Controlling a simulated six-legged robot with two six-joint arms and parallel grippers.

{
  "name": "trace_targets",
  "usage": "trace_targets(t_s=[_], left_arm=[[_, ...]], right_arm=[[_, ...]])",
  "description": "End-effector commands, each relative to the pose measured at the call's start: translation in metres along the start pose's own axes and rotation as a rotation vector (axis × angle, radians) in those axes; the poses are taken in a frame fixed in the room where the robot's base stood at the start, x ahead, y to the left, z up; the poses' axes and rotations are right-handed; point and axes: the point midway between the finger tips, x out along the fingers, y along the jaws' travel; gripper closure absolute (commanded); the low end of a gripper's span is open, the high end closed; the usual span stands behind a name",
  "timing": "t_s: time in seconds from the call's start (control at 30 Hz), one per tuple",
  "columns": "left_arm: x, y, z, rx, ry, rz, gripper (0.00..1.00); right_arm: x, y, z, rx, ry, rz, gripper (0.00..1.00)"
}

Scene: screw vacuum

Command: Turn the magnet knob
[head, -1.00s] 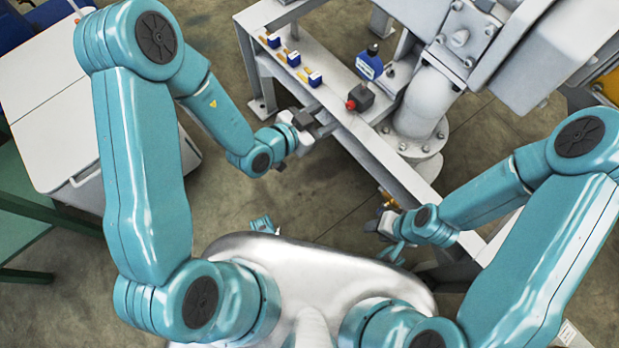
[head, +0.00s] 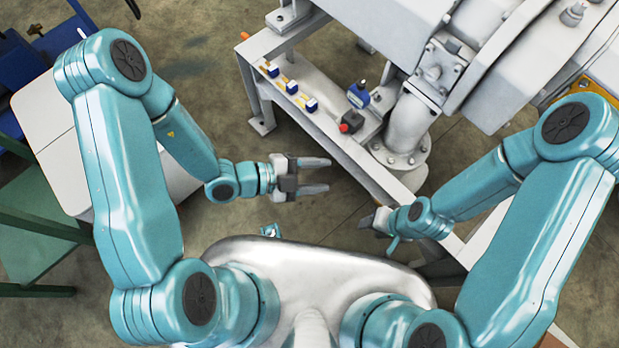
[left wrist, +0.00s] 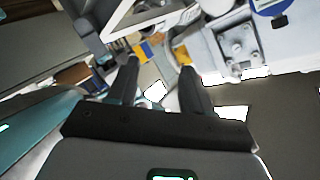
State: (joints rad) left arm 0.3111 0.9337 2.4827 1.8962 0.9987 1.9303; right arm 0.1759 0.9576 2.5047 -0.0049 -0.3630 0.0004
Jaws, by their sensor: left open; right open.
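The red knob (head: 345,127) sits on a small dark block (head: 353,119) on the pale metal frame, right of the picture's middle. I take it for the magnet knob. My left gripper (head: 329,175) is open and empty in front of the frame, apart from the knob and nearer to my body. Its two dark fingers also show spread in the left wrist view (left wrist: 158,72), with nothing held between them. My right gripper (head: 371,220) is open near the frame's front edge, below and right of the knob; its fingers are small and partly hidden.
A blue round gauge-like part (head: 358,95) stands behind the block. Several small blue-and-white pieces (head: 291,87) lie along the frame (head: 330,125). A large grey pipe (head: 408,122) rises to the right. A white case (head: 60,150) stands at left. The floor before the frame is clear.

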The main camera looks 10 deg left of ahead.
Motion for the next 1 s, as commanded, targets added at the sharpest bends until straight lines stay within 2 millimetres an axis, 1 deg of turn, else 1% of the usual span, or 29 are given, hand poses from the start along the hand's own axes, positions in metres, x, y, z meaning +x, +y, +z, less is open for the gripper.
trace_targets(t_s=[0.03,0.2,0.3,0.43,0.6,0.93,1.0], left_arm=[[-0.001,0.002,-0.013,0.078,0.031,0.044,0.50],[-0.007,0.026,-0.041,0.381,0.151,0.198,0.50],[-0.013,0.041,-0.052,0.549,0.223,0.275,0.50],[-0.021,0.054,-0.059,0.713,0.296,0.342,0.50],[-0.026,0.063,-0.062,0.818,0.344,0.381,0.50],[-0.029,0.065,-0.061,0.837,0.352,0.387,0.50],[-0.032,0.071,-0.062,0.894,0.379,0.410,0.50]], right_arm=[[-0.008,-0.003,0.000,0.000,0.000,0.000,0.57],[-0.021,-0.008,0.000,0.000,0.000,0.000,0.57],[-0.028,-0.010,0.001,0.000,0.000,0.000,0.57],[-0.034,-0.012,0.001,0.000,0.000,0.000,0.57],[-0.036,-0.013,0.001,0.000,0.000,0.000,0.57],[-0.036,-0.013,0.001,0.000,0.000,0.000,0.57],[-0.036,-0.013,0.001,0.000,0.000,0.000,0.57]])
